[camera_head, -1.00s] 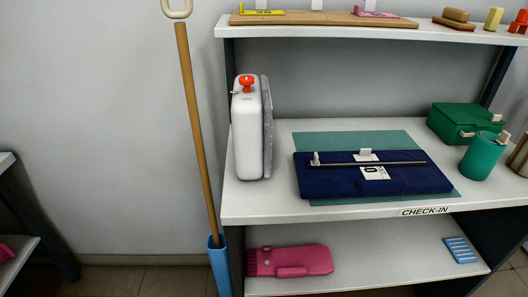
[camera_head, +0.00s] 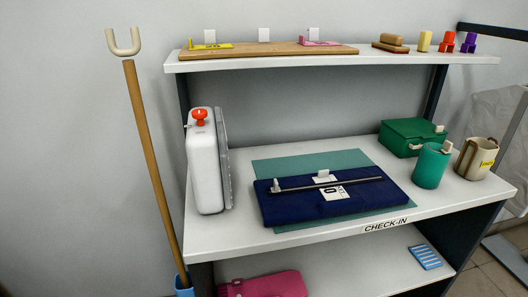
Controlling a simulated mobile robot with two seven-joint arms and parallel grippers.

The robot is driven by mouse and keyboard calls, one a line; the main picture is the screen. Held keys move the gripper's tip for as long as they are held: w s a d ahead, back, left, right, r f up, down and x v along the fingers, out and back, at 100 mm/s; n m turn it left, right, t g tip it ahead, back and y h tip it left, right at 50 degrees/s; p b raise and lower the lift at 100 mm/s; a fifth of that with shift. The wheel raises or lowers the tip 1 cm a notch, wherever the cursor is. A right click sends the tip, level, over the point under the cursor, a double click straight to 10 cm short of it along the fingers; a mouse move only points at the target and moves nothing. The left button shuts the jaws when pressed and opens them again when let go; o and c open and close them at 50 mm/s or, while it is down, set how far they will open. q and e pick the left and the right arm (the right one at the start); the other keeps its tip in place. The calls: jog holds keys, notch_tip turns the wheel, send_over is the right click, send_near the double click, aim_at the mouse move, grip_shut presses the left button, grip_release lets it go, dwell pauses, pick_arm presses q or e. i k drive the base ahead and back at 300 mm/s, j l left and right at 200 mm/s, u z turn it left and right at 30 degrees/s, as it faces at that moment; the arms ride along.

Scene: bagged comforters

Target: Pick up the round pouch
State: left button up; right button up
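No thing in view is clearly the round pouch. The roundest items on the middle shelf are a teal cylinder (camera_head: 431,166) with a pale tab and a beige cylinder (camera_head: 475,160) with brown straps and a yellow label. A flat navy bag (camera_head: 370,198) with a dark bar and a white tag lies on a green mat (camera_head: 275,168). Neither of my grippers is in view.
The white shelf unit reads CHECK-IN (camera_head: 386,224). A white container (camera_head: 205,168) with a red knob stands at left, a green box (camera_head: 405,140) at right. A pink item (camera_head: 265,285) and blue slatted piece (camera_head: 426,257) lie below. A wooden pole (camera_head: 150,165) leans at left.

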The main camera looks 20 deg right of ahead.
aim_at(431, 163)
jog(key=z, duration=1.7)
